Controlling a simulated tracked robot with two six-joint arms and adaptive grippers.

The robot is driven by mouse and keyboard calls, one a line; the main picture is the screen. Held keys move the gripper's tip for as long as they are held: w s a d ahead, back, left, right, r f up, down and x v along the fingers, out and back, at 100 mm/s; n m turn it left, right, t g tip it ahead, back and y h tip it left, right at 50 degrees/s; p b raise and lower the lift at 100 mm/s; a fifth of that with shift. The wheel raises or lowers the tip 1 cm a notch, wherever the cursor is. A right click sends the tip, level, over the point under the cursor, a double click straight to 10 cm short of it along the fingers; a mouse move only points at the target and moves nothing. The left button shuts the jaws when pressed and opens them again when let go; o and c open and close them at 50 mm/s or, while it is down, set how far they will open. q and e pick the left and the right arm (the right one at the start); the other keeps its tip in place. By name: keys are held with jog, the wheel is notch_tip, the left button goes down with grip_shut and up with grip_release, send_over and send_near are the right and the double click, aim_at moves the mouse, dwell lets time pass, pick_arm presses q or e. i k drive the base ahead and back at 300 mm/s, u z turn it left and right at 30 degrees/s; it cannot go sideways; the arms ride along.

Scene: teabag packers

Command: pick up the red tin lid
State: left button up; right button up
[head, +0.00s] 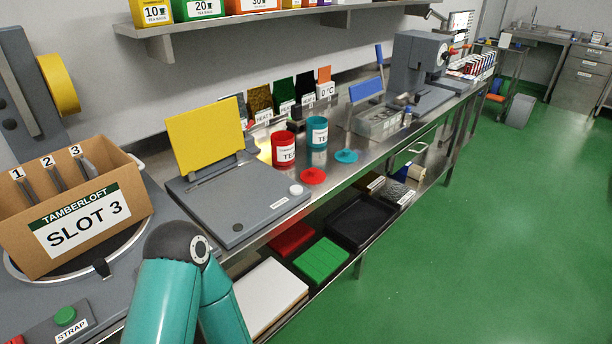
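The red tin lid (313,176) lies flat on the steel bench (333,183), near its front edge, in the head view. It is a flat red disc and looks uncovered. The red tea tin (284,150) stands upright just behind it. A teal tea tin (317,133) stands to the right, and a teal lid (345,156) lies on the bench to the right of the red lid. A teal arm link of mine shows at the bottom left, well short of the lid. Neither gripper shows.
A grey device with a raised yellow panel (204,136) stands left of the lid. A cardboard box marked SLOT 3 (84,225) is at far left. Black tray (362,222) and green block (321,260) lie on the lower shelf. The green floor (470,240) at right is clear.

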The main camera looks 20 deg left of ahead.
aim_at(312, 175)
jog(key=i, duration=0.9)
jog(key=z, duration=0.05)
